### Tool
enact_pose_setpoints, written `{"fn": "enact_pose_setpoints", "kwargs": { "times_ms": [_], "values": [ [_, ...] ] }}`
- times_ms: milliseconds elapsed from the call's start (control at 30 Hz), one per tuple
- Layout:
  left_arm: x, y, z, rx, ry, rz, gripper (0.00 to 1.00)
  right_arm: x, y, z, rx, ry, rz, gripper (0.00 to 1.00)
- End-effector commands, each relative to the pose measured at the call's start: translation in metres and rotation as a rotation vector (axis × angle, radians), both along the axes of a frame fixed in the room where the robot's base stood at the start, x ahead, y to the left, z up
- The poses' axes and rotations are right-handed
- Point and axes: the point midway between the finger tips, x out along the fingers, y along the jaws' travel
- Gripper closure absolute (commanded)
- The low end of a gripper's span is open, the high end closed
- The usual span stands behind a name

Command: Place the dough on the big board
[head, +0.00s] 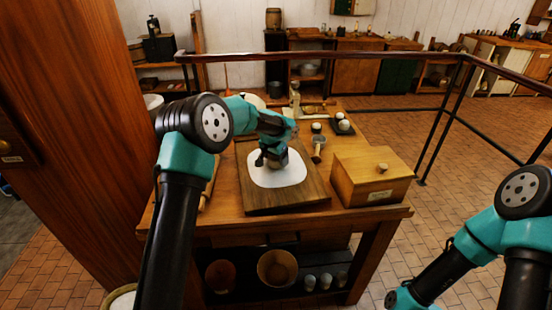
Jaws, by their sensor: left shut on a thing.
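The big board (302,198) is a thick wooden slab lying on the wooden table. A white, rounded patch (283,180) covers its middle. My left gripper (271,158) reaches in from the left over this patch, pointing down. It is shut on the dough (278,163), a small tan lump partly hidden by the fingers. The dough is over or on the white patch; I cannot tell if it touches. My right arm is at the lower right, away from the table, and its gripper is not in view.
A wooden box (370,178) with a knob stands right of the board. A rolling pin (209,187) lies along its left side. Behind are a dark tray with eggs (343,125), a scoop-like tool (318,147) and a bottle (295,97). A metal railing (330,56) runs behind the table.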

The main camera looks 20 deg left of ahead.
Motion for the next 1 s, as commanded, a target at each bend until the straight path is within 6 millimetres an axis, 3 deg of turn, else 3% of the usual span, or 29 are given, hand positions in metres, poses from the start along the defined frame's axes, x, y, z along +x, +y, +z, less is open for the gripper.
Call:
{"fn": "enact_pose_setpoints", "kwargs": {
  "times_ms": [367,400,600,1000],
  "values": [
    [0.0000,0.0003,-0.0030,0.000,0.000,0.000,0.53,0.0000,0.0000,0.0000,0.000,0.000,0.000,0.57],
    [-0.0001,0.0002,-0.0028,0.000,0.000,0.000,0.20,0.0000,0.0000,0.0000,0.000,0.000,0.000,0.57],
    [-0.0001,0.0002,-0.0028,0.000,0.000,0.000,0.01,0.0000,0.0000,0.0000,0.000,0.000,0.000,0.57],
    [-0.0009,0.0006,0.0046,0.000,-0.001,0.000,0.00,0.0000,0.0000,0.0000,0.000,0.000,0.000,0.57]
  ]
}}
